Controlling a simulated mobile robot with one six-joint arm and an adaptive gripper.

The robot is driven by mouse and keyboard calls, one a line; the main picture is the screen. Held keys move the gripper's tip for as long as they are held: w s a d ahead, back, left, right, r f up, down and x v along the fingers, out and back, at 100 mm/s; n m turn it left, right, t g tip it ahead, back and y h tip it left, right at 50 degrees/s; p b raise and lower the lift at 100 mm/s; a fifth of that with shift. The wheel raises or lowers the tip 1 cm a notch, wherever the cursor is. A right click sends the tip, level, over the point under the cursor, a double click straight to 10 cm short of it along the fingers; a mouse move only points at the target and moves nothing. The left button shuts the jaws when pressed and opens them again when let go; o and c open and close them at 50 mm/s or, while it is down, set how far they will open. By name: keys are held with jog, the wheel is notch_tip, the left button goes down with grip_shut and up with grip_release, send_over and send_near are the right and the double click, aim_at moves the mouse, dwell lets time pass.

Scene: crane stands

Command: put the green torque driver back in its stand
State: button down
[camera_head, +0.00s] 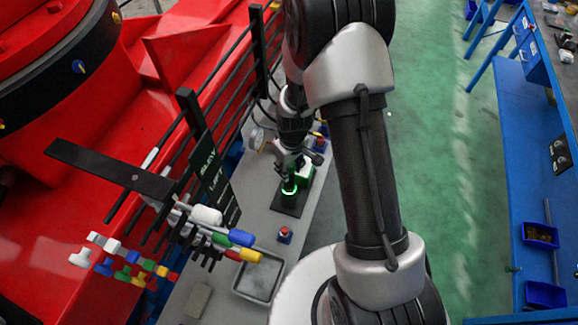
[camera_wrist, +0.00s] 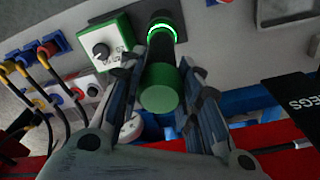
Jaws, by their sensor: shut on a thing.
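The green torque driver (camera_wrist: 160,98) lies between the fingers of my gripper (camera_wrist: 163,66) in the wrist view, its round green end toward the camera. My gripper is shut on it. Its stand is a dark upright cylinder with a glowing green ring (camera_wrist: 162,27), just beyond the driver. In the head view the stand's ring (camera_head: 289,190) glows on a dark plate (camera_head: 291,209), with my gripper (camera_head: 288,170) right above and beside it. My gripper hides most of the driver there. I cannot tell whether its far end touches or enters the stand.
A green-and-white box with a black knob (camera_wrist: 100,50) stands close beside the stand. A red-button box (camera_head: 285,235) and a grey tray (camera_head: 259,275) are on the bench. A rack holds several coloured-handled tools (camera_head: 240,237). A black sign (camera_head: 209,165) stands left of the gripper.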

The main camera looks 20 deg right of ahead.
jog(key=shift+w+f, duration=0.1)
jog(key=shift+f, duration=0.1)
jog(key=c, duration=1.2)
grip_release()
jog(key=shift+r, duration=0.15)
jog(key=shift+c, duration=0.2)
jog(key=shift+o, duration=0.8)
jog(key=shift+s+r+p, duration=0.15)
jog(key=shift+r+p, duration=0.65)
jog(key=shift+r, duration=0.45)
jog(key=shift+s+r+p, duration=0.1)
jog(key=shift+r+p, duration=0.65)
jog(key=shift+r, duration=0.5)
notch_tip(320, 180, up, 12)
jog(key=shift+s+d, duration=0.25)
jog(key=shift+s, duration=0.2)
